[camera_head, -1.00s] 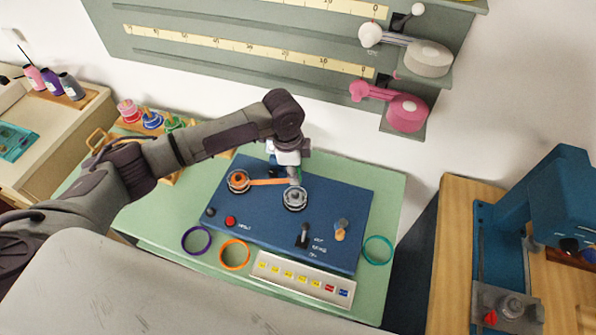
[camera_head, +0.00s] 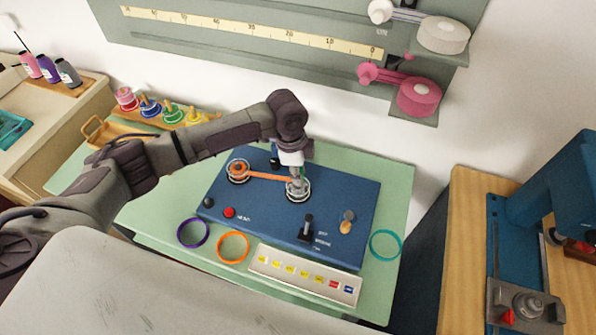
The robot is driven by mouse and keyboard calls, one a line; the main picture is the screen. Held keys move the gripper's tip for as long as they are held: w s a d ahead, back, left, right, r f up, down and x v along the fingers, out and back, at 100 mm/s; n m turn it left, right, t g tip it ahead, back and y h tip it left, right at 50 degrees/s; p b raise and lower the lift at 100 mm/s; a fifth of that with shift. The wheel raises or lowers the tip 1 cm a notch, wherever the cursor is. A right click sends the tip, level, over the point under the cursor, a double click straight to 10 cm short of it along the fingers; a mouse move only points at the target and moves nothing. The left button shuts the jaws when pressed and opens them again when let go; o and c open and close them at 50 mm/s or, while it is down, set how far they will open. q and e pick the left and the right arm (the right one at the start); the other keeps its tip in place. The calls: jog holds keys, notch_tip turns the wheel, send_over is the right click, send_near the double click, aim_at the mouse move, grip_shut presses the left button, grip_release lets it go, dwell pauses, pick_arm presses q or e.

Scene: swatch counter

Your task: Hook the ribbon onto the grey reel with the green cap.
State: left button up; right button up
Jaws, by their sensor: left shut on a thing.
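An orange ribbon (camera_head: 268,177) runs taut from the orange-wound reel (camera_head: 238,171) on the blue board to my left gripper. My left gripper (camera_head: 297,182) points down, shut on the ribbon's free end, right over the grey reel (camera_head: 299,196). The gripper hides the middle of this reel. A small bit of green shows beside the fingers; I cannot tell whether it is the cap. I cannot tell whether the ribbon end touches the reel's hub. My right gripper is not in view.
The blue board (camera_head: 270,222) carries a red button (camera_head: 229,212), a black lever (camera_head: 307,228) and an orange-tipped knob (camera_head: 347,222). Purple (camera_head: 193,232), orange (camera_head: 233,247) and teal (camera_head: 385,245) rings lie around it. A label strip (camera_head: 305,275) lies in front.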

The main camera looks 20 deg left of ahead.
aim_at(298, 188)
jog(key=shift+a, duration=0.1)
pick_arm(q)
jog(key=shift+f+b, duration=0.5)
jog(key=shift+f, duration=0.7)
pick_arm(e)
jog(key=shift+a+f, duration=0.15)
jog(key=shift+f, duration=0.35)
pick_arm(q)
jog(key=o, duration=0.9)
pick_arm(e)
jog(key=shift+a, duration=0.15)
